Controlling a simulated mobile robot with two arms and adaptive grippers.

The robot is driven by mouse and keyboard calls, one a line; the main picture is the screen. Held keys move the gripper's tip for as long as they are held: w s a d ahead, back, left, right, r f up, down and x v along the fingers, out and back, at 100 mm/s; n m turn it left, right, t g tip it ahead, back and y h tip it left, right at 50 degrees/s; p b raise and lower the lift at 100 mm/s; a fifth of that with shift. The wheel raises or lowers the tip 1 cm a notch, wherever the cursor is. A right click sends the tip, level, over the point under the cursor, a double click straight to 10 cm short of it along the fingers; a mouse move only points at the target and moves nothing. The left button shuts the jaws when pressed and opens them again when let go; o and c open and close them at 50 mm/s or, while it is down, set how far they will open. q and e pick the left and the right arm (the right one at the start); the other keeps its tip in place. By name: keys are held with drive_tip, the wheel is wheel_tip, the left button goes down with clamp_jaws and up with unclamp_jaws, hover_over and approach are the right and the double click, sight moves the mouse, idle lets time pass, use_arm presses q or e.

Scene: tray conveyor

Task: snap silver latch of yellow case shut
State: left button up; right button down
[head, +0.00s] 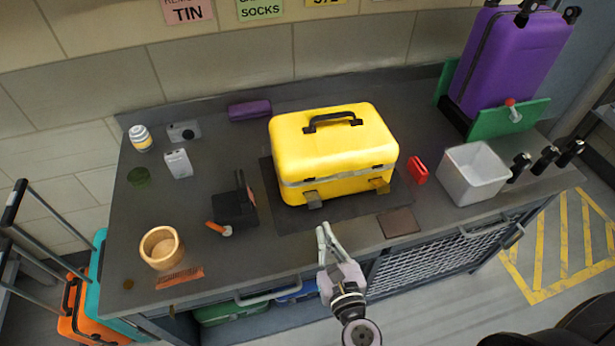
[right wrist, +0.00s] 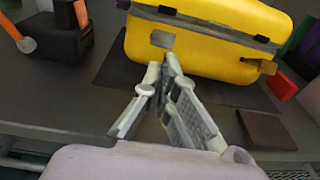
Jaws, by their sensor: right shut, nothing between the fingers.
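The yellow case (head: 335,135) sits upright with its lid down on a dark mat (head: 290,218). It also fills the top of the right wrist view (right wrist: 205,45). The silver latch (head: 314,200) is on the left of its front, its plate below the grey seam; it also shows in the right wrist view (right wrist: 162,39). I cannot tell whether it is fastened. A gold latch (head: 380,185) is on the front's right. My right gripper (head: 322,230) is shut and empty, just in front of and below the silver latch, seemingly apart from it; its fingertips show in the right wrist view (right wrist: 162,66). My left gripper is out of view.
A black box (head: 234,207) with an orange-handled tool stands left of the case. A red item (head: 418,170), a white bin (head: 472,174) and a brown flat pad (head: 398,222) lie to the right. A wooden bowl (head: 161,247) is at the front left. The bench's front edge is close to the gripper.

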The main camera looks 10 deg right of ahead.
drive_tip(key=shift+w+f+b, duration=0.3)
drive_tip(key=shift+w+f, duration=0.15)
drive_tip(key=shift+w, duration=0.1)
drive_tip(key=shift+w+f, duration=0.55)
drive_tip(key=shift+w, duration=0.2)
drive_tip(key=shift+w+f, duration=0.15)
drive_tip(key=shift+w, duration=1.35)
drive_tip(key=shift+s, duration=0.1)
drive_tip(key=shift+s, duration=0.35)
drive_tip(key=shift+s+b, duration=0.35)
drive_tip(key=shift+s, duration=0.55)
drive_tip(key=shift+s, duration=0.1)
